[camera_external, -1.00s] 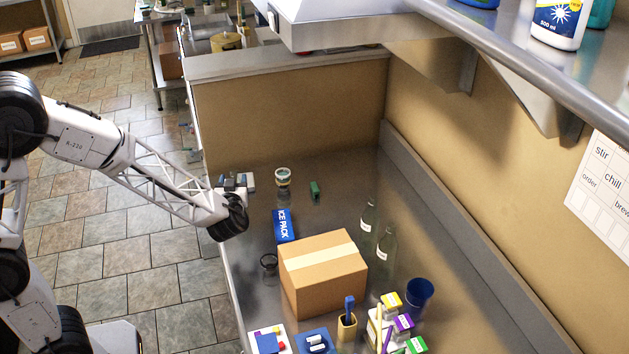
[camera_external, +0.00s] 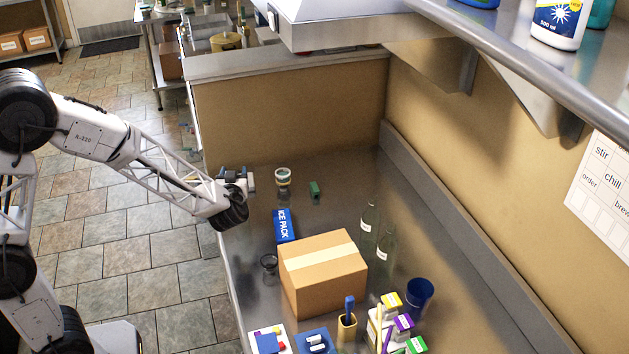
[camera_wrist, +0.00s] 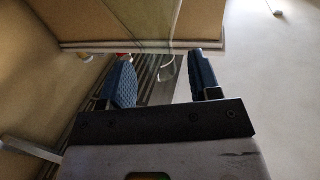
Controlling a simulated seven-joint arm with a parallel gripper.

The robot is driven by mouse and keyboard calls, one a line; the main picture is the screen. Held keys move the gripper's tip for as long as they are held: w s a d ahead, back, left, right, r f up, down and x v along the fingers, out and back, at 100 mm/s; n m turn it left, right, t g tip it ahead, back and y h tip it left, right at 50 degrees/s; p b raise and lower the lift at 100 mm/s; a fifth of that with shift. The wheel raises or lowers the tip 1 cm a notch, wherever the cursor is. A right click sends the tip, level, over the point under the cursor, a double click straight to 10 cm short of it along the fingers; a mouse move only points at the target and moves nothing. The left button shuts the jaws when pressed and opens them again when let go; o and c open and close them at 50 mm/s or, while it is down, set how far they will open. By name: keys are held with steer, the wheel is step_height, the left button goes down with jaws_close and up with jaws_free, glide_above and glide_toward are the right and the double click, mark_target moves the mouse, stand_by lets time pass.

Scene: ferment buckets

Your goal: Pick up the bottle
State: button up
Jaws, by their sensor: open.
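Two clear greenish glass bottles with white labels stand upright in the external view: one (camera_external: 369,220) behind the cardboard box and one (camera_external: 385,248) to its right. A white 500 ml bottle (camera_external: 558,22) stands on the upper shelf. I cannot tell which bottle the task means. My gripper (camera_external: 236,176) is over the counter's left edge, well left of the glass bottles. In the wrist view my gripper (camera_wrist: 165,75) shows two dark blue finger pads, apart. A translucent shape behind them is unclear.
A cardboard box (camera_external: 322,276), a blue ice pack (camera_external: 284,226), a lidded jar (camera_external: 283,178) and a small dark glass (camera_external: 269,264) stand on the counter. A blue cup (camera_external: 419,293) and small cartons (camera_external: 391,301) are at the front right. The back of the counter is mostly clear.

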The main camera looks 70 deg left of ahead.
steer(key=shift+x, duration=1.7)
jaws_close()
